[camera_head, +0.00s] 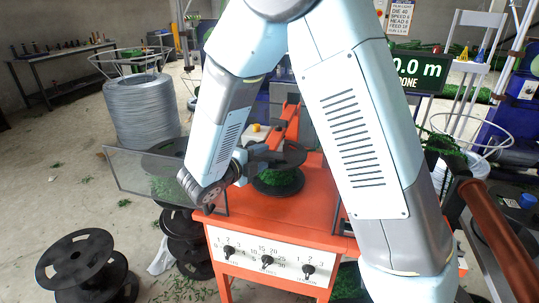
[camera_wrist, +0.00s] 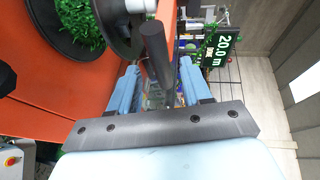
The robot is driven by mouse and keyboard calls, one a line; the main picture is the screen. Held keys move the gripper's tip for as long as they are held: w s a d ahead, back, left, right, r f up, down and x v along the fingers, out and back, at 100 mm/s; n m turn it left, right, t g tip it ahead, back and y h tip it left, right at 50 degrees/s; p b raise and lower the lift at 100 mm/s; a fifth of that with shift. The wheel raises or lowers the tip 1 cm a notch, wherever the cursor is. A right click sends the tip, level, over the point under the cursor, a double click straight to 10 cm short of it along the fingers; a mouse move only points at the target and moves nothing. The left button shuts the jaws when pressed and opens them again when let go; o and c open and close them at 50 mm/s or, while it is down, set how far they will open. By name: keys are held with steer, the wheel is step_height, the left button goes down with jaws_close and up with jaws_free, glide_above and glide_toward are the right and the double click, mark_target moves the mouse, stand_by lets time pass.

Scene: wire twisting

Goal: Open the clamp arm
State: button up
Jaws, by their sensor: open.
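In the head view, an orange-red arm (camera_head: 292,117) rises behind a spool with green wire (camera_head: 277,180) on the orange machine. I cannot tell for sure which part is the clamp arm. My gripper (camera_head: 258,158) is beside the spool, partly hidden by my arm. In the wrist view, a dark round bar (camera_wrist: 155,48) stands at the opening between the two blue fingers of my gripper (camera_wrist: 160,88). The fingers are apart. I cannot tell whether they touch the bar. The spool with green wire (camera_wrist: 85,27) is at the upper left there.
The orange machine (camera_head: 270,218) has several dials on its front. A clear panel (camera_head: 140,172) stands at its left. Black spools (camera_head: 85,262) lie on the floor at left. A wire coil (camera_head: 143,112) stands behind.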

mark_target(266, 156)
steer(key=shift+x, duration=2)
steer(key=shift+s+f, duration=0.1)
steer(key=c, duration=0.7)
steer(key=shift+f, duration=0.1)
jaws_close()
